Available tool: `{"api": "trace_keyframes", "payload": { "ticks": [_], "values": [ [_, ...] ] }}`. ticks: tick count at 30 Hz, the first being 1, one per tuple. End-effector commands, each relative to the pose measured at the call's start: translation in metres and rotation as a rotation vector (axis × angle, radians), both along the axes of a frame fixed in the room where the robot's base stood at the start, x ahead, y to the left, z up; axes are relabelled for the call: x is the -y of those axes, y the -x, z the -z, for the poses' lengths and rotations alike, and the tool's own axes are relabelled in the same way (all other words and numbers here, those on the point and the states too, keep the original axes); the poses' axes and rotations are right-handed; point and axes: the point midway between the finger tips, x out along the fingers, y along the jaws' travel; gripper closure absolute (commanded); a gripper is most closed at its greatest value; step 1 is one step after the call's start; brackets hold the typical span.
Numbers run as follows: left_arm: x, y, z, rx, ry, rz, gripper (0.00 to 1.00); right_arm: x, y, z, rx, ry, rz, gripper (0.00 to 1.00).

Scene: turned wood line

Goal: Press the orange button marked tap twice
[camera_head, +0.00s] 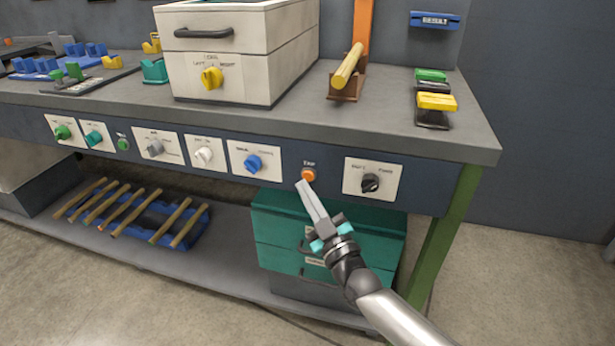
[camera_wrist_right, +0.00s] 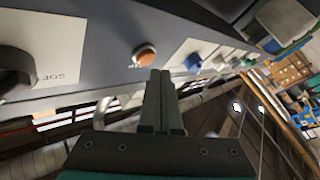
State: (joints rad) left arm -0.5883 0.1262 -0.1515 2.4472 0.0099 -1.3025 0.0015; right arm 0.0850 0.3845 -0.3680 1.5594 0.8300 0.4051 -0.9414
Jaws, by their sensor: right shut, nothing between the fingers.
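The orange button (camera_head: 308,175) sits on the dark front panel of the bench, under a small label that reads TAP. It also shows in the right wrist view (camera_wrist_right: 145,56), just beyond my fingertips. My right gripper (camera_head: 302,186) is shut and empty, and its fingertips are just below the button in the head view. In the right wrist view my right gripper (camera_wrist_right: 159,74) points up at the panel, with its tips close to the button's lower right. I cannot tell whether they touch it. My left gripper is not in view.
A black knob (camera_head: 370,183) on a white plate is right of the button, and a blue knob (camera_head: 253,163) is left of it. A teal drawer unit (camera_head: 275,225) stands below, behind my gripper. A green bench leg (camera_head: 445,230) is at the right.

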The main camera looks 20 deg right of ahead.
Motion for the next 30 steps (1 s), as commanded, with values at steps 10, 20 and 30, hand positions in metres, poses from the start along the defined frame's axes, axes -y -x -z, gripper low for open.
{"api": "trace_keyframes", "payload": {
  "ticks": [10,20,30],
  "values": [
    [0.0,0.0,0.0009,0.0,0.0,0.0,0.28,0.0048,-0.0069,-0.0002,0.0,0.0,0.001,1.0],
    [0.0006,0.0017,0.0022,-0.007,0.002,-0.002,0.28,0.005,-0.0072,-0.0001,0.0,0.0,0.0,1.0],
    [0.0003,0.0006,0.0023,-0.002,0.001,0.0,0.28,0.0069,-0.0099,0.0001,0.0,0.002,0.001,1.0]
  ]
}}
